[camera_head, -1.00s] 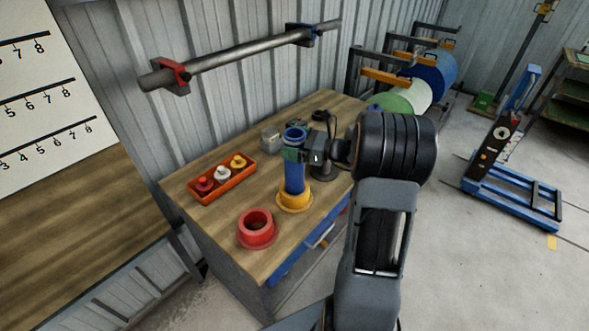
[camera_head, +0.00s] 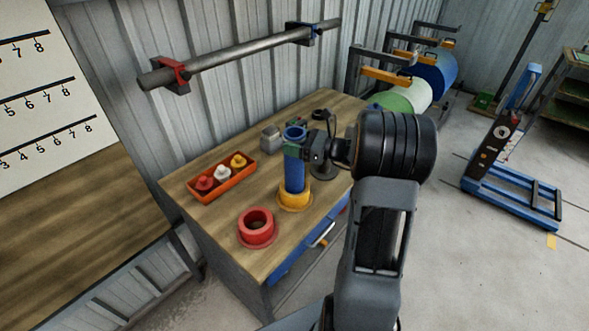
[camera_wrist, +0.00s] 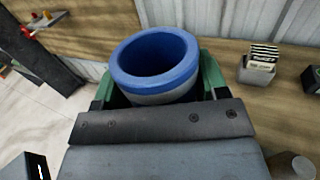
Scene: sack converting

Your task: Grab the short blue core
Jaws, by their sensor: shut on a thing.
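The short blue core (camera_head: 295,174) is an upright hollow tube on the bench. Its lower end stands at a yellow flanged ring (camera_head: 294,197); whether it sits inside the ring or on top of it I cannot tell. My gripper (camera_head: 297,149) is shut on the core near its top, coming from the right. In the wrist view the core's open blue rim (camera_wrist: 155,57) shows between my green-padded fingers, with a grey band below the rim. The finger pads are partly hidden behind the core and my gripper body.
A red flanged ring (camera_head: 257,228) lies on the wooden bench (camera_head: 225,217) near its front corner. An orange tray (camera_head: 224,184) with red, white and yellow pieces is at the left. A grey card holder (camera_wrist: 256,72) stands behind. A steel bar (camera_head: 240,57) is on the wall.

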